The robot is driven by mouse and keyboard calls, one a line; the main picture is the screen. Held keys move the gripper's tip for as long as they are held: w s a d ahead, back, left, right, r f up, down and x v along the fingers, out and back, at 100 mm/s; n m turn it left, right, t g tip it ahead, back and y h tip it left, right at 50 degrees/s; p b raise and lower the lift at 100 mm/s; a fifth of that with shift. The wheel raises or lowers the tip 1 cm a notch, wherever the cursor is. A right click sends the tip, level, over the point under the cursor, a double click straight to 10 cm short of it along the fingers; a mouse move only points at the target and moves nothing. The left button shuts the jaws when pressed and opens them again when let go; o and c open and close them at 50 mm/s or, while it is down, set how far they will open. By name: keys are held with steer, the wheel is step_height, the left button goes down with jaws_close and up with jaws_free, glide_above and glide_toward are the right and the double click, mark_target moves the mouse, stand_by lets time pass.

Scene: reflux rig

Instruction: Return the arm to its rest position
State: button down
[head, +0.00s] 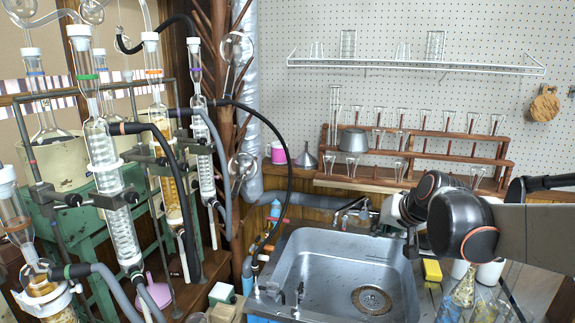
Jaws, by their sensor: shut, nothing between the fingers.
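My arm reaches in from the right edge in the head view, with grey and black links and orange rings at the joints. My gripper (411,248) is at the arm's far end, over the right rim of the sink, small and partly hidden by the wrist. It is shut and no object shows in it.
A steel sink (300,262) lies below and left of my gripper. A yellow sponge (432,271) and several flasks (463,288) stand on the right counter. Glass condensers (108,160) with hoses fill the left. A wooden rack (430,150) with glassware stands behind.

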steer(key=s+a+f+n+h, duration=0.1)
steer(key=s+f, duration=0.1)
steer(key=s, duration=1.2)
steer(key=s+a+f+n+g+h, duration=0.1)
steer(key=s+f, duration=0.2)
steer(key=s, duration=1.1)
steer(key=shift+a+f+n+g, duration=0.2)
steer(key=shift+a+n+g, duration=0.1)
steer(key=shift+n, duration=0.1)
steer(key=shift+d+h, duration=0.1)
steer(key=shift+h, duration=0.2)
